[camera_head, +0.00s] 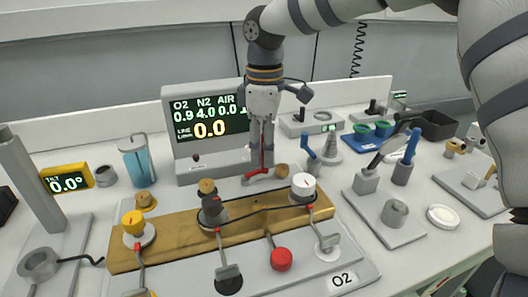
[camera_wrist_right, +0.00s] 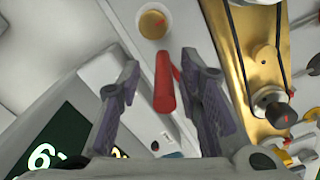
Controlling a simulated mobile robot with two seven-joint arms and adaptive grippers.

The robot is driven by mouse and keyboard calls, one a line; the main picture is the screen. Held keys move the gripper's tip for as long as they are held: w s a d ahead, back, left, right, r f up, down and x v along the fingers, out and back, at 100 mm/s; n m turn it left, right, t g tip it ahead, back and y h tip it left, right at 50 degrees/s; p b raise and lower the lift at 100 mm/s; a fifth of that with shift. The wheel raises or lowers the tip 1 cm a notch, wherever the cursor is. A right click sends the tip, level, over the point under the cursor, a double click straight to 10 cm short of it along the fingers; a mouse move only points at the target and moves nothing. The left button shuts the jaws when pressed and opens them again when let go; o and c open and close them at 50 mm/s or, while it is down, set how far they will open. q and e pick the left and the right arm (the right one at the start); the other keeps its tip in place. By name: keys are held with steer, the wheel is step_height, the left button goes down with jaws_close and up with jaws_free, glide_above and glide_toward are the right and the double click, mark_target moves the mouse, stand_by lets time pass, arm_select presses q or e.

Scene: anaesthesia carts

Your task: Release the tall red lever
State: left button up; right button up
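The tall red lever (camera_head: 256,173) stands behind the brass manifold, near the middle of the head view. My right gripper (camera_head: 262,148) points down over it, and its fingers hide the lever's upper part there. In the right wrist view, the red lever (camera_wrist_right: 165,84) lies between the two fingers of my right gripper (camera_wrist_right: 160,64). The fingers are apart, with a clear gap on the left side. The lever is closer to the right finger; I cannot tell whether they touch. My left gripper is not in view.
The brass manifold (camera_head: 180,245) carries yellow, black and white knobs and several smaller levers in front. A gas display (camera_head: 207,122) stands close behind my right gripper.

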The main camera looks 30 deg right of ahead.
steer(key=shift+f, duration=0.75)
steer(key=shift+c, duration=0.6)
jaws_close()
steer(key=shift+s+r+m+p, duration=0.2)
steer(key=shift+r+m+p, duration=0.15)
steer(key=shift+m, duration=0.05)
steer(key=shift+f+m, duration=0.1)
steer(key=shift+m, duration=0.2)
steer(key=shift+f, duration=0.25)
steer(key=shift+o, duration=0.6)
jaws_free()
steer(key=shift+s, duration=0.1)
